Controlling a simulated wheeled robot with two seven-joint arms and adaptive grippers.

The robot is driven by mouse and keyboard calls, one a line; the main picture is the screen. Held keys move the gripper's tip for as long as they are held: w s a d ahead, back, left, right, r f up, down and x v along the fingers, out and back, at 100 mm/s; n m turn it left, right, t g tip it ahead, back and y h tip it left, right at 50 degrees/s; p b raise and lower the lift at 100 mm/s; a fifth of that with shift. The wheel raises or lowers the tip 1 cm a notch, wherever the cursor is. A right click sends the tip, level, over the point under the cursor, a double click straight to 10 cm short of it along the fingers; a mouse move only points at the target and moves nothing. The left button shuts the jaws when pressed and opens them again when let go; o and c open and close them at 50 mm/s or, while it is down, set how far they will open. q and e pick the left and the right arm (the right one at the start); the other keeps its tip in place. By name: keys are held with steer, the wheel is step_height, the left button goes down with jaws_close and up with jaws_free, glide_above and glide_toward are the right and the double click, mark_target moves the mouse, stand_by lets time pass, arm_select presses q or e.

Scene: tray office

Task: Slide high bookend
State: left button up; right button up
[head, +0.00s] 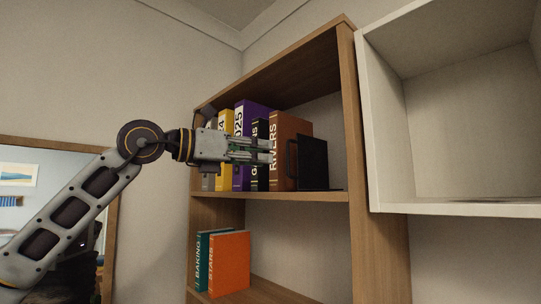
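The black bookend (314,163) stands upright on the upper shelf of the wooden bookcase, at the right end of a row of books and binders. An upright loop or handle shape shows at its left side, next to the brown RIVERS book (291,150). My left gripper (268,151) reaches in from the left, in front of the book spines. Its fingertips are near the RIVERS spine, left of the bookend. I cannot tell whether they touch anything or how far apart they are. My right gripper is out of view.
Purple (241,172), yellow (224,180) and black (259,168) volumes stand left of RIVERS. The shelf (300,196) is clear right of the bookend up to the side panel (361,150). BAKING (202,262) and STARS (229,264) stand below. An empty white cabinet (455,120) is at right.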

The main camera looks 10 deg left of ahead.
arm_select(q)
steer(key=shift+v, duration=1.7)
